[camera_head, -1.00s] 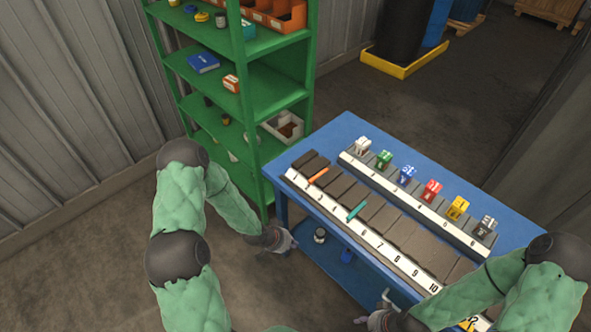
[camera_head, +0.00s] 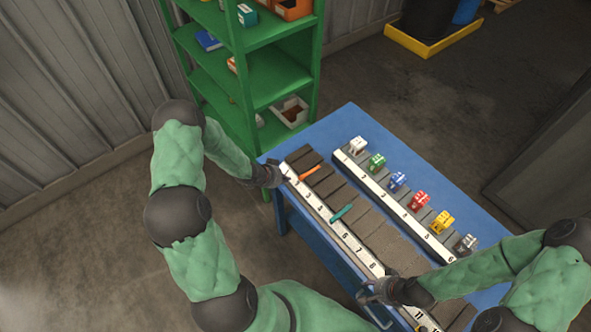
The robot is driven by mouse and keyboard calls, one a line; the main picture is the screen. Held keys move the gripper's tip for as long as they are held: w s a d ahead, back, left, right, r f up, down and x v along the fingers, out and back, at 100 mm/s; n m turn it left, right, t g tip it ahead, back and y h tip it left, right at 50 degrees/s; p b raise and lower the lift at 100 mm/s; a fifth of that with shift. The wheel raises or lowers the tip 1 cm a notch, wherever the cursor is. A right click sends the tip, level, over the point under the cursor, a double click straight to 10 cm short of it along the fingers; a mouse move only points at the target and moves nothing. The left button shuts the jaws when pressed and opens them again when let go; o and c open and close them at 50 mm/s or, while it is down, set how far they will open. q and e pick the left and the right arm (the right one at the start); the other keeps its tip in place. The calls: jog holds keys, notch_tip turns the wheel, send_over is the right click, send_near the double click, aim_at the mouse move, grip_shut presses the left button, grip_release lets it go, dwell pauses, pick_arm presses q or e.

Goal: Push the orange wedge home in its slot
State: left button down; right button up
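The orange wedge (camera_head: 310,173) lies in a gap between dark blocks near the far left end of the numbered row. My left gripper (camera_head: 284,179) is at the strip's left end, just left of the wedge, with no clear contact. Its fingers are too small to read. My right gripper (camera_head: 366,293) is over the strip's near edge, past number 8, far from the wedge. Its finger opening is unclear.
A teal wedge (camera_head: 341,213) sits in another gap further along the row. A second rail (camera_head: 398,203) holds several coloured numbered blocks behind it. A green shelf (camera_head: 243,95) stands close behind my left arm. The blue table (camera_head: 349,120) is bare at its far corner.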

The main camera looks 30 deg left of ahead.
aim_at(303, 177)
pick_arm(q)
jog(key=b+x, duration=0.3)
jog(key=x, duration=0.1)
jog(key=shift+s+a+f, duration=0.1)
jog(key=shift+s+f, duration=0.05)
jog(key=shift+f, duration=0.1)
jog(key=shift+b+x, duration=0.95)
jog(key=shift+x, duration=0.2)
jog(key=shift+r, duration=0.1)
pick_arm(e)
jog(key=f, duration=0.4)
jog(key=shift+s+a+f, duration=0.15)
jog(key=shift+s+f, duration=0.15)
jog(key=shift+f, duration=0.05)
pick_arm(q)
jog(key=shift+w+d, duration=0.35)
jog(key=shift+w, duration=0.45)
jog(key=shift+w+d, duration=0.35)
jog(key=shift+w, duration=0.45)
jog(key=shift+r, duration=0.1)
